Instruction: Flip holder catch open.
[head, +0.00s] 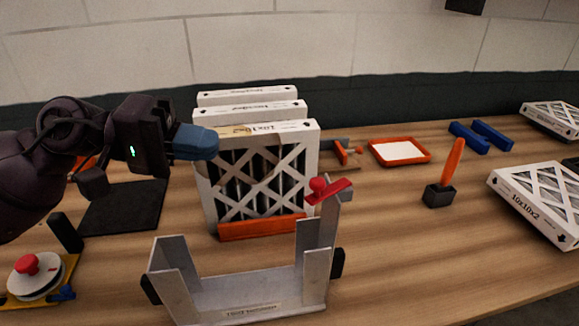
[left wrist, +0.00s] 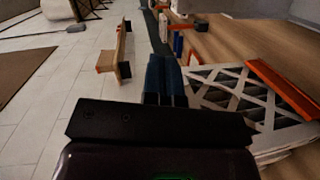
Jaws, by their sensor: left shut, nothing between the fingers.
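The holder (head: 235,294) is a grey metal bracket with upright side walls and a label on its front, near the front of the table. A red catch (head: 328,191) with a round red knob sits on top of its right upright. My left gripper (head: 208,146) has blue fingers that are shut and empty. It is above and left of the catch, in front of the upper left of the boxed filters. The blue fingers also show in the left wrist view (left wrist: 165,78). The catch is not clearly visible there. My right gripper is not in view.
Several white boxed filters (head: 309,150) stand in an orange-fronted rack (head: 262,227) behind the holder. A red-knobbed device (head: 27,265) is at front left. An orange tray (head: 427,157), an orange-handled tool (head: 453,163), blue blocks (head: 468,138) and a flat filter (head: 515,202) are right.

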